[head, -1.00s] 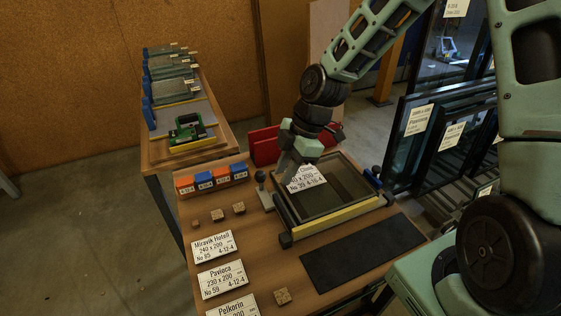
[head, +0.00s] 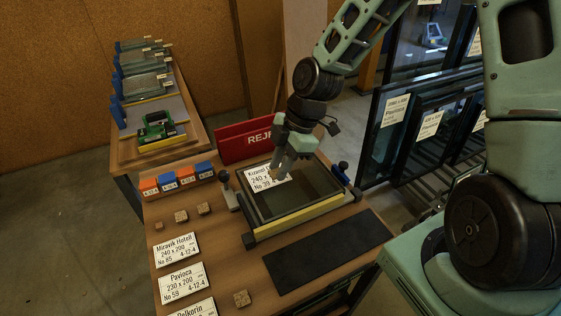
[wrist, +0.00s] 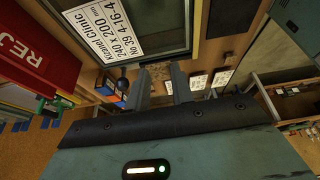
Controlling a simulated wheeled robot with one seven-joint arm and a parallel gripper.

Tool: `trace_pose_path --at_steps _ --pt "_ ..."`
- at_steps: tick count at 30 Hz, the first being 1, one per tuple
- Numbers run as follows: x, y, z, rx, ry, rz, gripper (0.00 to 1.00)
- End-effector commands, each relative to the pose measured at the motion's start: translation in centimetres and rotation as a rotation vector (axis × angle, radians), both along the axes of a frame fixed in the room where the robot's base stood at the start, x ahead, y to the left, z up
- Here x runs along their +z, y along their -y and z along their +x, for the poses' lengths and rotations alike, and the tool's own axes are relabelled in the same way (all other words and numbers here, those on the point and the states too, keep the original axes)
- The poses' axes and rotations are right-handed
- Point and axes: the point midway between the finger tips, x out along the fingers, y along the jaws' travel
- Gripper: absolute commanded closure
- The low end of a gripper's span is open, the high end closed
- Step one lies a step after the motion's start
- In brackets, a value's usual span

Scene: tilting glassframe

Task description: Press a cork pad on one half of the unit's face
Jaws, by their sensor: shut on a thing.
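The glass unit (head: 315,182) lies in a tilted frame with a yellow front bar (head: 300,218) on the bench. A white label (head: 262,175) lies on the far left part of its face, partly hidden by my gripper. My gripper (head: 283,172) is over that part of the unit, pointing down. In the wrist view its fingers (wrist: 164,82) are shut on a small brown cork pad (wrist: 158,71). I cannot tell whether the pad touches the face. Loose cork pads lie on the bench, several in all, one of them near the front (head: 242,298).
A red reject box (head: 240,145) stands behind the unit. Orange and blue blocks (head: 178,180) stand at the left. White label cards (head: 182,283) lie at the front left. A black mat (head: 325,252) lies bare in front of the frame. Glass units stand racked at the right.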

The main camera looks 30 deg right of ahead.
Motion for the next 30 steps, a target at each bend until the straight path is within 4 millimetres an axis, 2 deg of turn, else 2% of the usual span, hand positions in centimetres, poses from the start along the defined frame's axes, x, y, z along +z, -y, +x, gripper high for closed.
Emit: trace_pose_path --at_steps 3,18,30 --pt "-1.6 0.0 0.0 0.001 -0.002 0.0 0.97" --pt "-6.1 0.0 0.0 0.002 -0.001 0.0 0.97" --pt "-7.1 0.0 0.0 0.0 0.0 0.0 0.97"
